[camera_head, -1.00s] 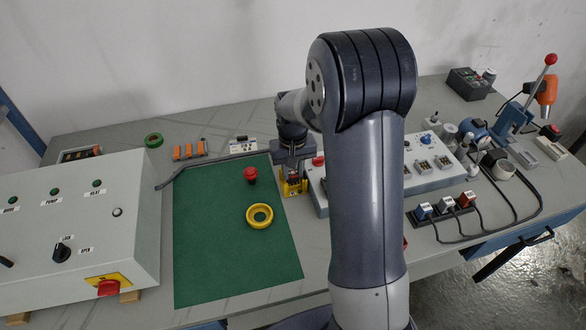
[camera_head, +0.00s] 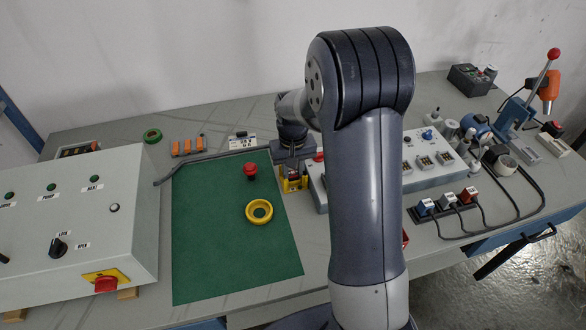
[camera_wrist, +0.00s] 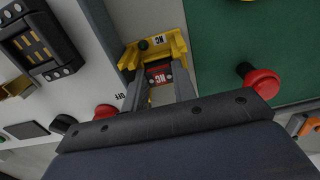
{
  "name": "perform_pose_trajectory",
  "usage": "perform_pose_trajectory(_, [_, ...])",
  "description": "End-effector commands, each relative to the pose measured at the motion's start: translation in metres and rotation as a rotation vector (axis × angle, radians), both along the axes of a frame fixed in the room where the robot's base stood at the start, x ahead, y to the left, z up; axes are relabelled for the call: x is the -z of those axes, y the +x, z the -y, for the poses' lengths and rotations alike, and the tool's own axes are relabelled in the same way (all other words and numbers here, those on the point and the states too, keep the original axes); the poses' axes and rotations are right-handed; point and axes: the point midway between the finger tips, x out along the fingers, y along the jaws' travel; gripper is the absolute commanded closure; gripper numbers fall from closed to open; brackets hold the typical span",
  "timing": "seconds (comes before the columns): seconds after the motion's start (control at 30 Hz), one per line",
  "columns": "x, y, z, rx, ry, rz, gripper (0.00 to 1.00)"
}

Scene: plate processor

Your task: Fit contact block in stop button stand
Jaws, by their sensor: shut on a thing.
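My gripper (camera_head: 292,166) points down over the yellow stop button stand (camera_head: 283,185), beside the right edge of the green mat. A red mushroom button (camera_head: 250,169) and a yellow ring (camera_head: 259,211) lie on the mat.
The green mat (camera_head: 220,250) is mostly clear. A grey control box (camera_head: 130,220) stands at left. A grey panel with sockets (camera_head: 445,170) stands close to the stand's right, partly behind my arm.

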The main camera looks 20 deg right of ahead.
Motion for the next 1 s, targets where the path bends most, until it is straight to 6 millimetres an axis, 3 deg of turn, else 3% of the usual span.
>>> perform_pose_trajectory(0.07, [0.0,0.0,0.0,0.0,0.0,0.0,0.95])
perform_pose_trajectory(0.1, [0.0,0.0,0.0,0.0,0.0,0.0,0.71])
perform_pose_trajectory(0.4, [0.0,0.0,0.0,0.0,0.0,0.0,0.48])
perform_pose_trajectory(0.73, [-0.006,0.001,0.0,0.0,-0.001,0.002,0.48])
perform_pose_trajectory(1.0, [-0.054,0.001,0.0,0.0,-0.001,0.006,0.48])
